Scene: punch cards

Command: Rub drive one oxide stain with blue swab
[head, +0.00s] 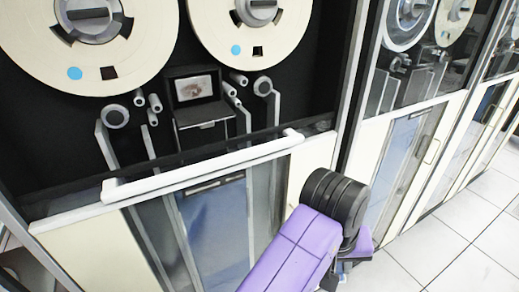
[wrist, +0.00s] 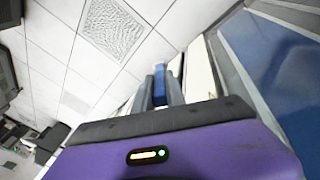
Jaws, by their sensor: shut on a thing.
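The nearest tape drive (head: 150,160) fills the left of the head view, with its glass front lowered below the reels. A brownish oxide stain (head: 194,90) shows on a small pale plate in the drive's head area, between the two reels and below them. In the wrist view my gripper (wrist: 160,88) is shut on the blue swab (wrist: 160,82), whose blue part shows between the grey fingers. The swab's tip cannot be made out. In the head view my purple arm is low, right of the drive's middle, apart from the stain; the fingers are hidden there.
A white handle bar (head: 200,167) crosses the drive front below the stain. Rollers and pale guide posts (head: 107,145) stand around the stained plate. More drives (head: 415,110) line the right. The tiled floor (head: 465,245) at lower right is clear.

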